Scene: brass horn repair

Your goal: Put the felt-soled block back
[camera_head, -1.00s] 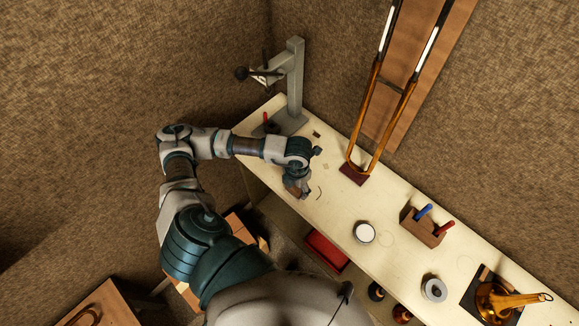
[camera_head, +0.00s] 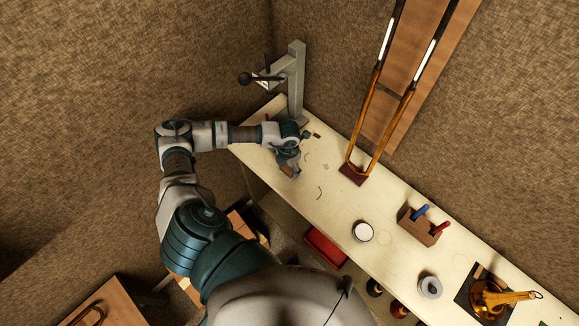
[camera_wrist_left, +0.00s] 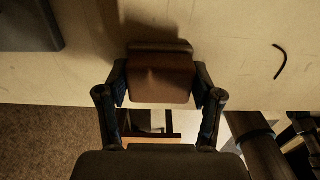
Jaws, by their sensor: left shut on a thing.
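The felt-soled block (camera_wrist_left: 160,76) is a brown block held between the two fingers of my left gripper (camera_wrist_left: 161,88) in the left wrist view. In the head view my left gripper (camera_head: 291,165) is over the far left part of the bench, near its front edge. The block (camera_head: 288,172) shows there as a small brown shape at the fingertips. The left wrist view shows a dark shadow behind the block on the bench; I cannot tell whether the block touches the top. My right gripper is not in view.
A brass slide (camera_head: 375,110) stands in a dark red base (camera_head: 353,174). A white-topped jar (camera_head: 363,231) and a wooden tool holder (camera_head: 418,228) stand further right.

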